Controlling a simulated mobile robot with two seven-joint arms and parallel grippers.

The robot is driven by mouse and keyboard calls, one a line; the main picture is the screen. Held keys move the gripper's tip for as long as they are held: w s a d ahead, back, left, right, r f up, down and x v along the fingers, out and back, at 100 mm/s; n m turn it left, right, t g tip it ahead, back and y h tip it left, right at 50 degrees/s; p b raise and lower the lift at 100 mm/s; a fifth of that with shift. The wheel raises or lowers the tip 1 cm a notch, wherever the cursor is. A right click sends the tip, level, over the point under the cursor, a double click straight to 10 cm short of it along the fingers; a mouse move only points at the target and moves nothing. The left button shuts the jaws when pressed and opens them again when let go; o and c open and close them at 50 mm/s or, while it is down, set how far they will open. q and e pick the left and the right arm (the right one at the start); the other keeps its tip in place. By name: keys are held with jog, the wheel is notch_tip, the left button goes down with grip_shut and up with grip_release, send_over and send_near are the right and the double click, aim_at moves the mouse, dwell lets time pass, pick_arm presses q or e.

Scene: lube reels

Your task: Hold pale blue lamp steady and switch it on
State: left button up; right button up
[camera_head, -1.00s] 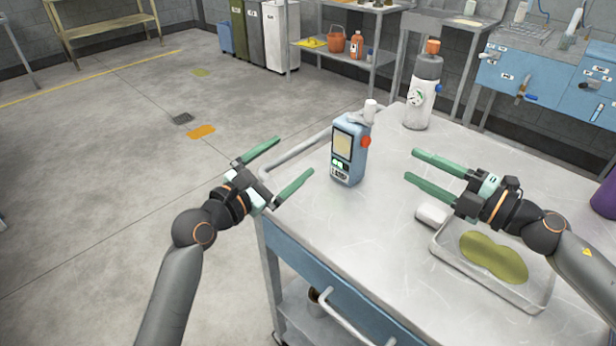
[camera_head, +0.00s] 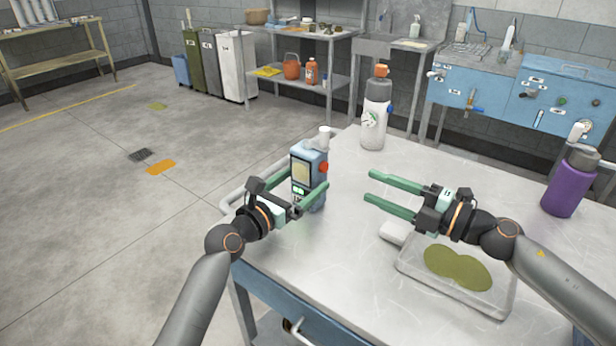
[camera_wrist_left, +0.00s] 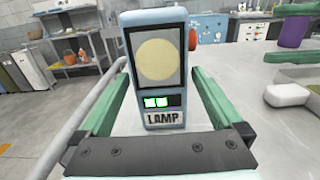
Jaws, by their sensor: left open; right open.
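The pale blue lamp (camera_head: 309,160) stands upright on the cart top near its left edge. In the left wrist view the lamp (camera_wrist_left: 158,22) shows a round pale disc, small green displays and a LAMP label. My left gripper (camera_head: 307,179) is open, with one green finger on each side of the lamp. In the wrist view gaps show between the fingers and the lamp's sides. My right gripper (camera_head: 370,186) is open and empty, to the right of the lamp, pointing left.
A metal tray (camera_head: 497,303) with an olive-green shape lies below my right gripper, beside a white block (camera_head: 393,232). A grey-white bottle (camera_head: 374,120) stands behind the lamp. A purple bottle (camera_head: 566,190) stands at the right. The cart top between them is clear.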

pick_arm(q)
jog(key=shift+x, duration=1.3)
jog(key=shift+c, duration=0.2)
jog(key=c, duration=1.5)
grip_shut()
pick_arm(e)
grip_shut()
